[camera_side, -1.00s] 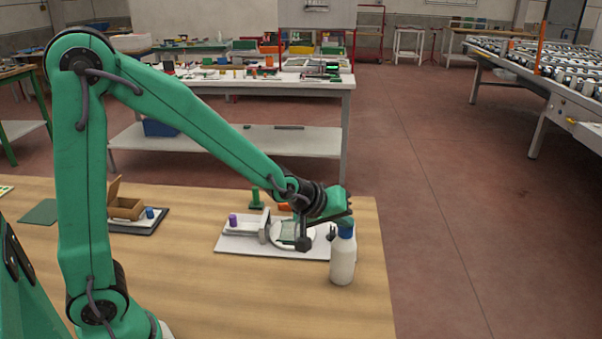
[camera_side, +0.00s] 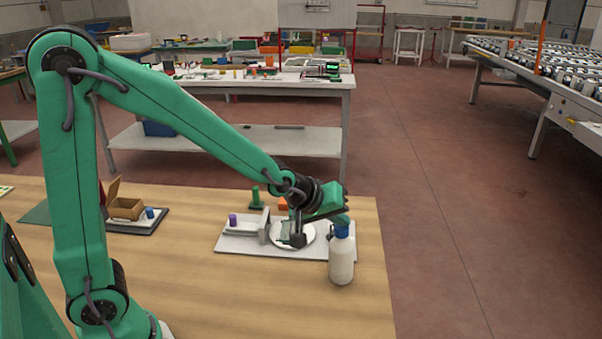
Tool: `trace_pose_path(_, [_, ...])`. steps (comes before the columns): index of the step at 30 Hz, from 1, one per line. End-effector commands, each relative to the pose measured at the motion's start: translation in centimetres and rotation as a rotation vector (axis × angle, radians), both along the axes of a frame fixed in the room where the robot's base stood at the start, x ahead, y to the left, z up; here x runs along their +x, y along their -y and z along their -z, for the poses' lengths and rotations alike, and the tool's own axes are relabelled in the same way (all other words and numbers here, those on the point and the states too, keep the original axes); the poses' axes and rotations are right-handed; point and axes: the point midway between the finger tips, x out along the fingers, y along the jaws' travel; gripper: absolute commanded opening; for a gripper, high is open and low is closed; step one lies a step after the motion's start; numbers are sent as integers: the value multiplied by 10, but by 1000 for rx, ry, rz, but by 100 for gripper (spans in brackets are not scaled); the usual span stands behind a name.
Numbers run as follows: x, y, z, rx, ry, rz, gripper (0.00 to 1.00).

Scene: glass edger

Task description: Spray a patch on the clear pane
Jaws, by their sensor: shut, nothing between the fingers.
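A white spray bottle (camera_side: 341,262) with a blue top stands upright near the right edge of the wooden table. My gripper (camera_side: 298,240) is shut and empty, pointing down over a round white disc (camera_side: 308,238) on a pale board, left of the bottle. The green arm end passes close behind the bottle's top; I cannot tell whether they touch. A clear pane is hard to make out; a greenish patch (camera_side: 281,238) shows beside the gripper, partly hidden by it.
The pale board (camera_side: 235,246) also carries a grey block (camera_side: 264,226) and a purple cylinder (camera_side: 233,219). A green post (camera_side: 255,197) stands behind. A cardboard box (camera_side: 126,208) and a blue cylinder (camera_side: 150,213) sit on a dark tray to the left. The front of the table is clear.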

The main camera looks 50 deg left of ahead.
Motion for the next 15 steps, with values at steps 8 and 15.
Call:
trace_pose_path(8, [-1,0,-20,0,-1,0,0])
trace_pose_path(15, [0,1,-37,-1,3,0,0])
